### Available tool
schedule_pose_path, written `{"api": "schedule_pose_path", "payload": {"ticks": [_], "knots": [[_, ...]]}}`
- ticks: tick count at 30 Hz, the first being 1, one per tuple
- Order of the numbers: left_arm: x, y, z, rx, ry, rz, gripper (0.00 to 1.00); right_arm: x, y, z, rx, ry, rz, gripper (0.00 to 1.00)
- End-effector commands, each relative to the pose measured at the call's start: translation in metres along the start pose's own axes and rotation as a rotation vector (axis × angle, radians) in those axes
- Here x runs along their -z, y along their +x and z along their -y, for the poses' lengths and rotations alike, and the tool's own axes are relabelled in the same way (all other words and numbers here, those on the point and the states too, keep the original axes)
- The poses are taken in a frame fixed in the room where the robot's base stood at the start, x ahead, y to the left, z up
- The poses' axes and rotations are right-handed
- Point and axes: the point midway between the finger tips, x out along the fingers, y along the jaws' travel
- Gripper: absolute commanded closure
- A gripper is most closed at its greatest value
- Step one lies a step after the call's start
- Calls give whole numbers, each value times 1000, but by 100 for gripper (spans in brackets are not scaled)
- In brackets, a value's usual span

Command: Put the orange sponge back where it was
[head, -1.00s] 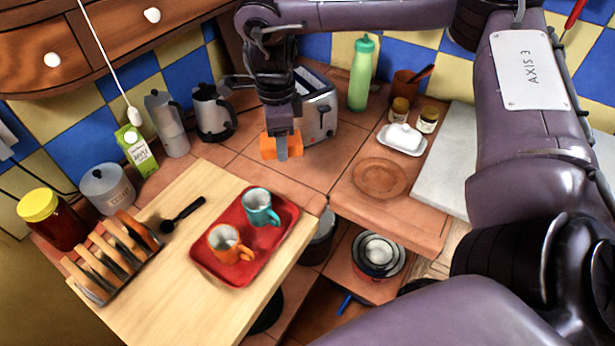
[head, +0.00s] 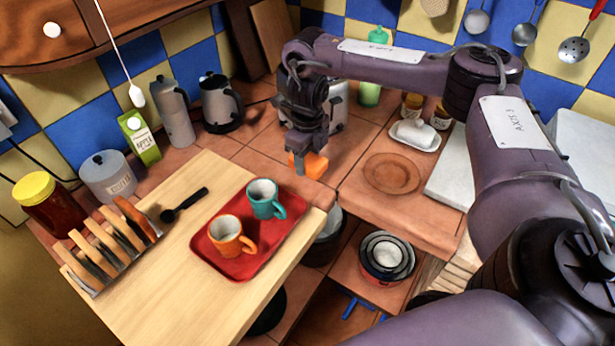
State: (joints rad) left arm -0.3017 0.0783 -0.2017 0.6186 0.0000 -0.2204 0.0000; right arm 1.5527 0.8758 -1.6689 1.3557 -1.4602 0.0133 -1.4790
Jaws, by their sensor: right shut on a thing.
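The orange sponge (head: 316,165) is in my right gripper (head: 307,168) in the head view. The gripper points down and is shut on the sponge, over the tiled counter near its front corner. I cannot tell whether the sponge touches the tiles. A round terracotta plate (head: 392,173) lies on the counter to the right of the sponge, apart from it. My left gripper is not in view.
A red tray (head: 222,266) with an orange mug (head: 231,236) and a teal mug (head: 265,199) lies on the wooden board (head: 150,310). A toaster (head: 340,104), partly hidden by my arm, stands behind. A white butter dish (head: 415,135) stands beyond the plate.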

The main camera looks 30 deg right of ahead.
Motion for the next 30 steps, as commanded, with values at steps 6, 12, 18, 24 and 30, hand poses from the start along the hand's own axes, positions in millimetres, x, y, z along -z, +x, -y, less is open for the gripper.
{"api": "schedule_pose_path", "payload": {"ticks": [6,12,18,24,30], "knots": [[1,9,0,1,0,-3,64,0,22,-1,-2,-1,-1,72],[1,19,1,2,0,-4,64,0,49,-1,-1,-2,0,72],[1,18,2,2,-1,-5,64,-1,49,0,0,-2,2,72],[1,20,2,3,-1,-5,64,-1,52,0,0,-2,1,72],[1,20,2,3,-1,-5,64,-1,52,0,0,-2,1,30]]}}
